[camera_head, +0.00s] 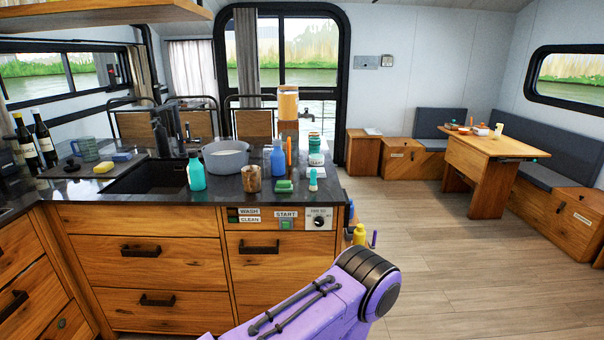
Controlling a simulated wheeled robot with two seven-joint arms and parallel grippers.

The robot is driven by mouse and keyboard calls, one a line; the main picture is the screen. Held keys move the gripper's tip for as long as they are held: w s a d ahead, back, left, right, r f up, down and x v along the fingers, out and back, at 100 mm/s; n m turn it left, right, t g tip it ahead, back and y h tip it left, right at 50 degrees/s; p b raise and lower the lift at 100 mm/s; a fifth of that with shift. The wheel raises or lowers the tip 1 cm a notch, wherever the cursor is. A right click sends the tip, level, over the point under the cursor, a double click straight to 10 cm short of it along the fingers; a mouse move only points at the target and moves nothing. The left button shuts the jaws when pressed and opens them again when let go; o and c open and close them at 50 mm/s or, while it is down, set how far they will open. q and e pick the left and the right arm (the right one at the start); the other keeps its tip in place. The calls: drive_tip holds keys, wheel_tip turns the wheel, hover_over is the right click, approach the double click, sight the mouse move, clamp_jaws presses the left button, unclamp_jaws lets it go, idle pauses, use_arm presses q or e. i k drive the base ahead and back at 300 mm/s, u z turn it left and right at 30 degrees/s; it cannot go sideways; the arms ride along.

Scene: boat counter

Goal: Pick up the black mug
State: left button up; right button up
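I cannot make out a clearly black mug in the head view. A dark grey-green mug (84,149) with a handle stands at the left of the counter, behind the sink, near two wine bottles; its exact colour is hard to tell. Neither of my grippers is in view. Only a purple link of one of my arms shows at the bottom middle, in front of the drawers and floor.
A wooden table (486,146) with benches stands right. The floor (440,240) between is clear.

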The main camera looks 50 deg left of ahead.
sight(251, 175)
drive_tip(key=u, duration=0.05)
drive_tip(key=i, duration=1.3)
drive_tip(key=u, duration=0.75)
drive_tip(key=i, duration=0.75)
drive_tip(key=u, duration=0.8)
